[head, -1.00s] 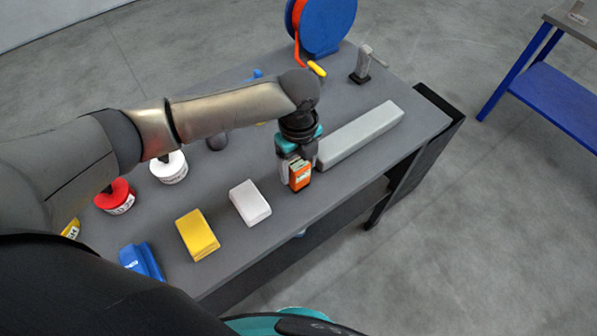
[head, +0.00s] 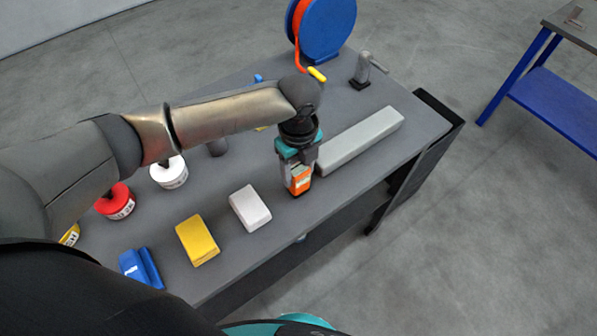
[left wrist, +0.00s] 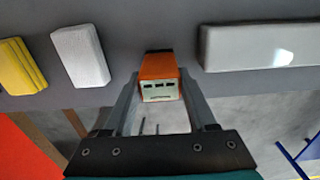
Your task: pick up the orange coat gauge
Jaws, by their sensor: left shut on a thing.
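The orange coat gauge (head: 299,182) is a small orange block near the table's front edge, to the right of the white block. In the left wrist view the gauge (left wrist: 158,69) has a pale end face with dark slots, and it sits between the fingers. My left gripper (head: 297,178) comes down on it from above and is shut on it; the fingers also show in the left wrist view (left wrist: 159,84). Whether the gauge touches the table is hard to tell. My right gripper is not in view.
A long grey bar (head: 360,140) lies close on the right of the gauge. A white block (head: 250,208), a yellow block (head: 198,239) and a blue item (head: 140,267) lie to the left. Red (head: 115,201) and white (head: 169,172) tins and a blue reel (head: 327,27) stand farther back.

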